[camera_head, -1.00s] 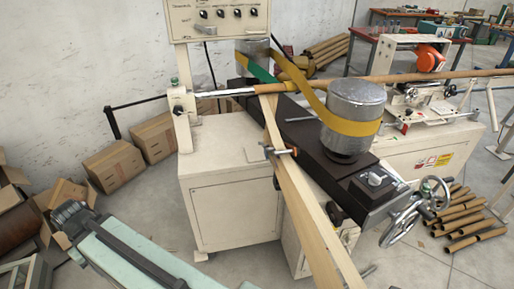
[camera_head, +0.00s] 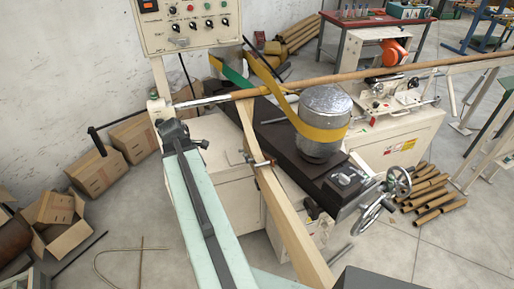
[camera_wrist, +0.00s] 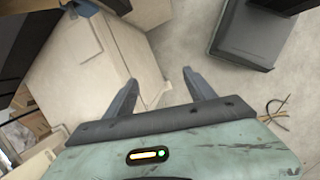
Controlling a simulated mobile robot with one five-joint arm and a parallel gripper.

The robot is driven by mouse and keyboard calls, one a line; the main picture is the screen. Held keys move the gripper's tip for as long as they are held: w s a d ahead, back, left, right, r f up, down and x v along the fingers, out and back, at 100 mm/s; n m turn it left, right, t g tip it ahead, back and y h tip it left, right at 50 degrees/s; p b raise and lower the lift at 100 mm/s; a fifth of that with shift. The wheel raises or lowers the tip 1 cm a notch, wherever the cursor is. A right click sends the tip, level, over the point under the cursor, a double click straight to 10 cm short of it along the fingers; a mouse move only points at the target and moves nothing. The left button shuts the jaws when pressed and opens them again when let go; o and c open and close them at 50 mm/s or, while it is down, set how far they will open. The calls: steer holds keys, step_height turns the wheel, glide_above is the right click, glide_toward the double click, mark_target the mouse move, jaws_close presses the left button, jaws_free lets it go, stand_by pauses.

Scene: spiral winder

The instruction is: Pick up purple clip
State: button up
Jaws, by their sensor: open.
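I cannot make out a purple clip in either current view. My gripper (camera_wrist: 160,77) shows in the wrist view with its two dark fingers spread apart. Nothing is between the fingers; they point over bare floor beside a cream cabinet. In the head view my pale green arm reaches up in front of the winder, and its fingers cannot be made out there. The arm hides part of the winder's front.
The winder's drum (camera_head: 325,122) carries a yellow belt (camera_head: 285,100). A wooden strip (camera_head: 285,215) slants down from the mandrel, with a small clamp (camera_head: 258,160) on it. Cardboard boxes (camera_head: 97,172) stand left; cardboard tubes (camera_head: 430,195) lie right. Thin curved strands (camera_head: 132,257) lie on the floor.

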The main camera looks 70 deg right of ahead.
steer(key=n+g+p, duration=0.1)
steer(key=n+p, duration=0.1)
steer(key=p, duration=0.2)
glide_toward(255, 158)
steer(key=x, duration=0.5)
steer(key=shift+w, duration=0.2)
steer(key=shift+s+d+f+g+b, duration=0.1)
steer(key=shift+s+g+b, duration=0.05)
steer(key=shift+g+b, duration=0.2)
steer(key=b+x, duration=0.2)
steer(key=shift+f+b, duration=0.35)
steer(key=shift+f, duration=0.05)
steer(key=b+x, duration=0.5)
steer(key=shift+f, duration=0.15)
jaws_close()
